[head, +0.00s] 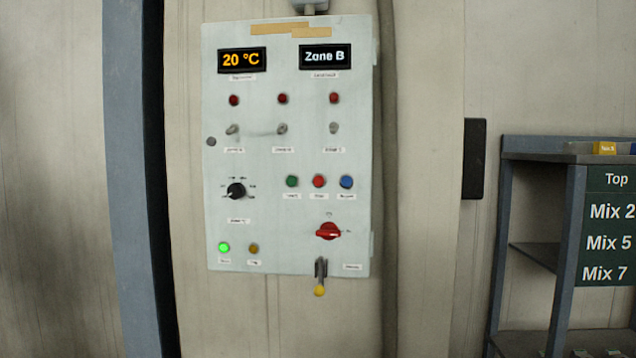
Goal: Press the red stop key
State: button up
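The red stop key (319,181) is a small round red button on the pale grey control panel (265,215). It sits in a row between a green button (292,181) and a blue button (347,182). The small label under it is too blurred to read surely. Nothing covers it. My gripper does not show in the head view.
The panel also carries a red rotary switch (328,231), a black knob (236,191), several toggles and lamps, and two displays reading 20 °C (242,60) and Zone B (325,56). A yellow-ended item (320,290) hangs at its lower edge. A shelf (530,210) stands right.

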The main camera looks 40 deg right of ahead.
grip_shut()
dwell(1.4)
